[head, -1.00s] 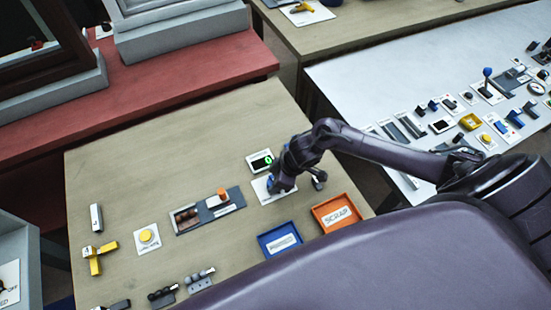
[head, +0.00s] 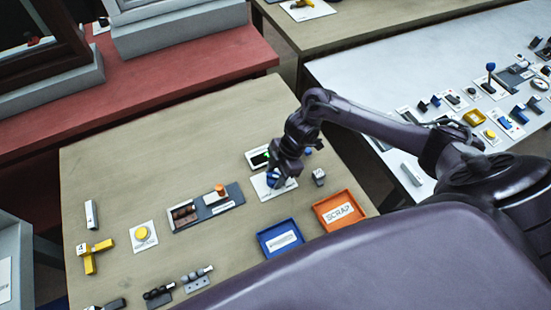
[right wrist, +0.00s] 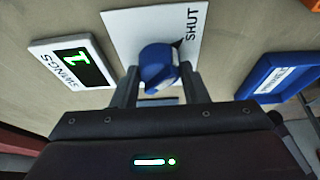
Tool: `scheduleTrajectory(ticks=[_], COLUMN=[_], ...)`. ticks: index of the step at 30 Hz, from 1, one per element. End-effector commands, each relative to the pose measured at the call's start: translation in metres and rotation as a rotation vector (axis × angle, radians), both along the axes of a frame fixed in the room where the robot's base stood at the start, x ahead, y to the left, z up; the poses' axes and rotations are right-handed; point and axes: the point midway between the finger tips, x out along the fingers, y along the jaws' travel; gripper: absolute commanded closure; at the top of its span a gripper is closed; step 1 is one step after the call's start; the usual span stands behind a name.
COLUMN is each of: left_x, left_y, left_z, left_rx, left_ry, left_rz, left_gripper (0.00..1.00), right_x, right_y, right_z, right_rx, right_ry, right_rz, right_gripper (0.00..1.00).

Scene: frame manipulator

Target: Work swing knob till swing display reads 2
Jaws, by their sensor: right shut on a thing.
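The blue swing knob (right wrist: 157,62) stands on a white plate (right wrist: 120,28) marked SHUT. It sits between the two fingers of my right gripper (right wrist: 158,82), which is shut on it. In the head view the right gripper (head: 280,178) comes down over the knob, partly hiding it and its plate (head: 262,191). The swing display (right wrist: 74,65), labelled SWINGS, lies beside the plate and shows a green 1, upside down in the wrist view. In the head view the display (head: 257,159) is partly covered by the gripper. My left gripper is out of view.
A blue tray (head: 264,247) and an orange SCRAP tray (head: 318,213) lie nearer me than the knob. A small grey block (head: 319,177) stands right of the knob. A grey panel (head: 233,193) and a yellow button (head: 142,233) lie to the left.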

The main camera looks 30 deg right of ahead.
Motion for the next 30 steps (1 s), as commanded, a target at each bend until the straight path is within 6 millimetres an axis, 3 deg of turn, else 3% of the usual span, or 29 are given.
scheduleTrajectory(ticks=[14,15,19,30], left_x=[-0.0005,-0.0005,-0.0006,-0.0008], left_y=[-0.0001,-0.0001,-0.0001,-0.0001], left_z=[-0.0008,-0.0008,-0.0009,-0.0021], left_rx=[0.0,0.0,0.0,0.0], left_ry=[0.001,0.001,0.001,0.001], left_rz=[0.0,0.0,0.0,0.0], left_gripper=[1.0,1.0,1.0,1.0], right_x=[0.0001,0.0001,0.0001,0.0005], right_y=[-0.0013,-0.0013,-0.0011,-0.003], right_z=[0.0,0.0,0.0,0.0044], right_rx=[-0.003,-0.003,-0.003,-0.002], right_ry=[0.0,0.0,0.0,-0.001], right_rz=[0.014,0.014,0.014,0.014], right_gripper=[0.83,0.57,0.4,0.38])
